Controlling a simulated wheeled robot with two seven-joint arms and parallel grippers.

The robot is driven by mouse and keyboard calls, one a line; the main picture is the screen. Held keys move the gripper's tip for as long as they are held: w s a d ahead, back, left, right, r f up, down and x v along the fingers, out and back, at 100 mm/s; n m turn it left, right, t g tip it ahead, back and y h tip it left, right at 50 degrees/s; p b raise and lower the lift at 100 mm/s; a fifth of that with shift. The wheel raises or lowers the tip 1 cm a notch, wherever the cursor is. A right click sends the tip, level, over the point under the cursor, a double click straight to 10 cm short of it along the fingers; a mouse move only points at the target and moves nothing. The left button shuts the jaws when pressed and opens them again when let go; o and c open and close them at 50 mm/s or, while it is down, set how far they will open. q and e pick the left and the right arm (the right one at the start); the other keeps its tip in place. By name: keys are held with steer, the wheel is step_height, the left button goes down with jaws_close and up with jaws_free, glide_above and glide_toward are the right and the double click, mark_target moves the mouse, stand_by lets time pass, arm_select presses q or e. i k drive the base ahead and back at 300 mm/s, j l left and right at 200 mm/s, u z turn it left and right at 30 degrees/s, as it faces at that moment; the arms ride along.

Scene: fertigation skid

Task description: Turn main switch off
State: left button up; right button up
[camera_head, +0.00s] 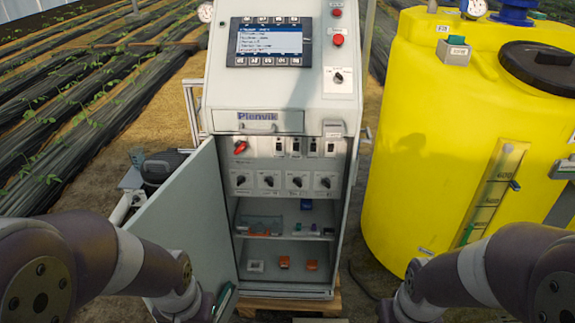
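A red rotary handle (240,147), which looks like the main switch, sits at the upper left of the panel inside the open grey cabinet (229,115). Its grip looks slanted; its markings are too small to read. The cabinet door (182,215) stands open toward the left. My two arms come in at the lower left and lower right, well below and in front of the switch. Both grippers are outside the picture, so their state is hidden.
Beside the red handle are several small breakers (296,146), with a row of black rotary knobs (297,181) below. Shelves underneath hold small parts. A control screen (269,43) is above. A yellow tank (420,150) stands close on the right. The open door borders the left side.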

mark_target(240, 146)
steer(key=i+j+z, duration=0.15)
steer(key=j, duration=0.2)
steer(key=i+j+z, duration=0.1)
steer(key=i+j, duration=0.15)
steer(key=j, duration=0.15)
steer(key=i+j+z, duration=0.15)
steer(key=j, duration=0.25)
